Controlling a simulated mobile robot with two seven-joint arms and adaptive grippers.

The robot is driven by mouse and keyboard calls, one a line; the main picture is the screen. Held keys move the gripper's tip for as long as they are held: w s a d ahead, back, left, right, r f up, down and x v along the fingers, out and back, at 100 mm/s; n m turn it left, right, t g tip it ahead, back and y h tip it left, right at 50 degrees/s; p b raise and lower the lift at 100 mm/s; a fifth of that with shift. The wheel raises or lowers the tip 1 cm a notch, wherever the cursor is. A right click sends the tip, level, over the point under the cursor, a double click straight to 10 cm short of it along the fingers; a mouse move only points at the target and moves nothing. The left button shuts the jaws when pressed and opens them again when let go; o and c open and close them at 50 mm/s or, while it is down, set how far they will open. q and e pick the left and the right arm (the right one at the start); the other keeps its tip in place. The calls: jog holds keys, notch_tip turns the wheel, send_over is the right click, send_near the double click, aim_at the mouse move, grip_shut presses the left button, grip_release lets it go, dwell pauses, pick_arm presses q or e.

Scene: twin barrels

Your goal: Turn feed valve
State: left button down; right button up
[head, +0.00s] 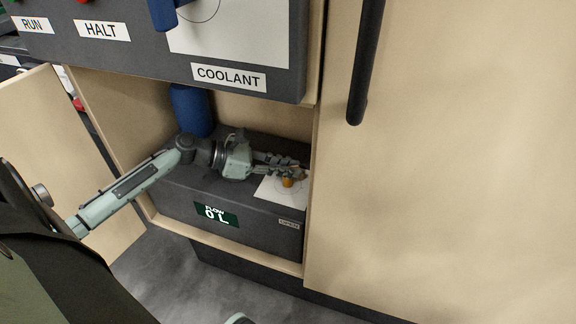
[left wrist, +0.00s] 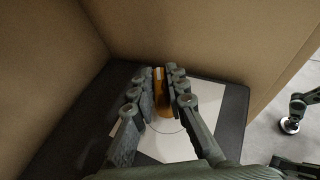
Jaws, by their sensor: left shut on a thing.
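The feed valve is an orange handle (head: 288,183) on a white plate (head: 268,190) on top of a dark grey box (head: 180,190) inside an open cabinet. My left gripper (head: 296,172) reaches in from the left and is shut on the handle. In the left wrist view the orange handle (left wrist: 163,103), with a pale mark near its far end, sits between the two finger rows of my left gripper (left wrist: 163,88). The fingers hide part of it.
A panel (head: 150,55) labelled RUN, HALT and COOLANT overhangs the box, with a blue handle (head: 163,15). A blue cylinder (head: 192,110) stands behind my arm. The cabinet's wooden wall is close right of the gripper. An OPEN label (head: 289,224) is on the box front.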

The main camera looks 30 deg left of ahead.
pick_arm(q)
jog(key=c, duration=1.5)
grip_release()
jog(key=shift+c, duration=0.2)
jog(key=v, duration=1.2)
